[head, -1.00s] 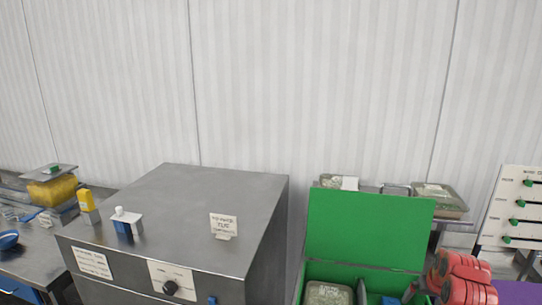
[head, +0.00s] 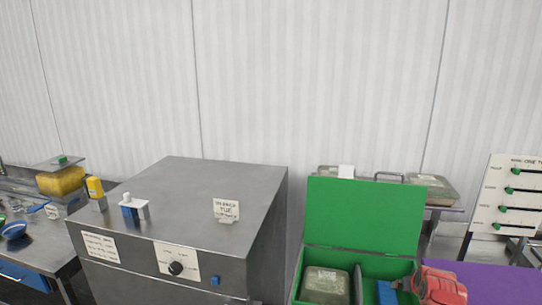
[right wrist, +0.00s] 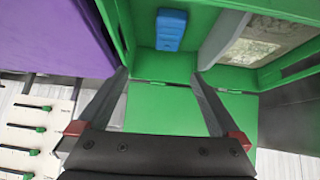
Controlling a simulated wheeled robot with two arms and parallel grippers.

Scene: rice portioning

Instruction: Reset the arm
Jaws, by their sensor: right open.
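My right gripper (right wrist: 160,74) shows in the right wrist view with its two grey fingers spread wide and nothing between them. It is over the open green box, whose raised lid (head: 362,216) stands behind it in the head view. A red part of my right arm (head: 441,287) is at the box's right side in the head view. My left gripper is in neither view.
The green box holds a covered tray (head: 325,284) and a blue block (right wrist: 171,30). A grey metal machine (head: 190,205) stands to its left. A purple surface (head: 495,282) and a white panel with green sliders (head: 507,195) are at right.

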